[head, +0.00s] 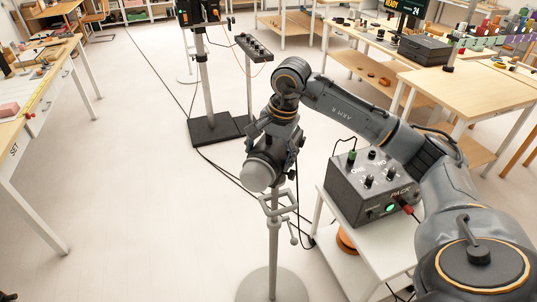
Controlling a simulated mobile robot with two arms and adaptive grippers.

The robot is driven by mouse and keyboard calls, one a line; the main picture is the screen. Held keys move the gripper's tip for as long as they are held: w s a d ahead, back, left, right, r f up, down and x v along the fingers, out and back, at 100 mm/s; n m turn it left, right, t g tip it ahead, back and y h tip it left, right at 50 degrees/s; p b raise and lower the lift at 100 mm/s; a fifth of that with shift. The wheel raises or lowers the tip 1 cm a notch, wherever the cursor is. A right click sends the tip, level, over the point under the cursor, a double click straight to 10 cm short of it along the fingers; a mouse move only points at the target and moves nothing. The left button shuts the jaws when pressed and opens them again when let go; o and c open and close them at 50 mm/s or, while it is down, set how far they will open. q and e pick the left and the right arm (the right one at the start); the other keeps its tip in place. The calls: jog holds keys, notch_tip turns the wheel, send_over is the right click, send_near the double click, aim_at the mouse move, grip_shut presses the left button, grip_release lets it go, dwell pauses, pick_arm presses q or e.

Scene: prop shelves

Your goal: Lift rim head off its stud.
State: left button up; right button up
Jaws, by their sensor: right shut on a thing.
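The rim head (258,176), a dark lamp head with a pale rounded front, is at the top of a grey stand (274,238) in the middle of the head view. My right gripper (275,139) reaches down from above and is shut on the rim head. The gripper's fingers and wrist hide part of the lamp body. The stud is hidden behind the head, so I cannot tell whether the two are apart. The stand has a bracket and a small handle below the head, and a round pale base. My left gripper is not in view.
A grey power pack (354,203) with knobs, a green light and plugged cables sits on a white cart (377,254) right of the stand. Another stand with a black base (213,131) is behind. Cables cross the floor. Open floor lies left of the stand.

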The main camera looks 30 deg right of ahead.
aim_at(268, 146)
jog(key=shift+r, duration=0.55)
dwell(0.4)
jog(key=shift+r, duration=0.15)
jog(key=shift+w+p+v, duration=0.2)
jog(key=shift+p+v, duration=0.65)
jog(key=shift+v, duration=0.2)
jog(key=shift+a+r, duration=0.15)
jog(key=shift+r, duration=0.1)
jog(key=shift+w+p+v, duration=0.2)
jog(key=shift+p+v, duration=0.6)
jog(key=shift+v, duration=0.3)
jog(key=shift+a+r, duration=0.15)
jog(key=shift+r, duration=0.05)
jog(key=shift+w+a+p+v, duration=0.15)
jog(key=shift+p+v, duration=0.45)
jog(key=shift+v, duration=0.3)
jog(key=shift+w+a+p+v, duration=0.1)
jog(key=shift+w+p+v, duration=0.1)
jog(key=shift+p+v, duration=0.55)
jog(key=shift+r, duration=0.2)
